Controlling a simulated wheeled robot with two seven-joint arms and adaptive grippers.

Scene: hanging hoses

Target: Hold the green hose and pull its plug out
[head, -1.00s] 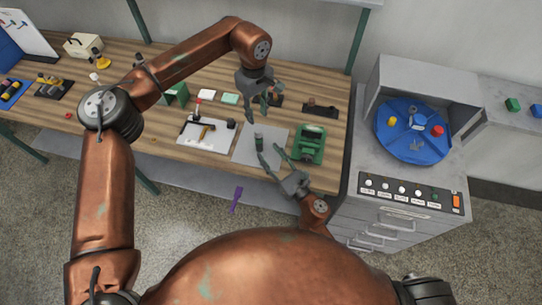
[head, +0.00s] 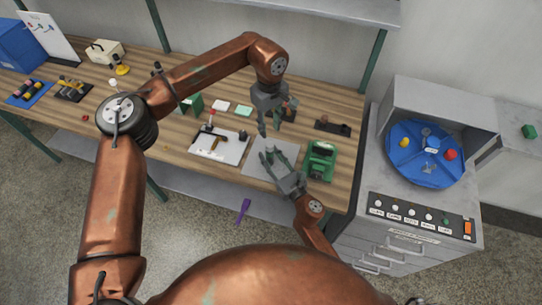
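My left gripper (head: 270,128) hangs over the workbench, just behind the grey mat, pointing down. Its fingers look apart, and I see nothing between them. My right gripper (head: 271,155) is over the grey mat (head: 262,170), reaching in from the front right. Its fingertips are where the small dark green upright piece stood earlier. Whether they are closed on that piece is too small to tell. I cannot make out a green hose or its plug clearly. A green device (head: 320,160) stands to the right of my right gripper, apart from it.
A white board with a hammer (head: 222,145) lies left of the mat. A dark block (head: 332,127) lies behind the green device. The grey cabinet with a blue turntable (head: 427,170) stands at right.

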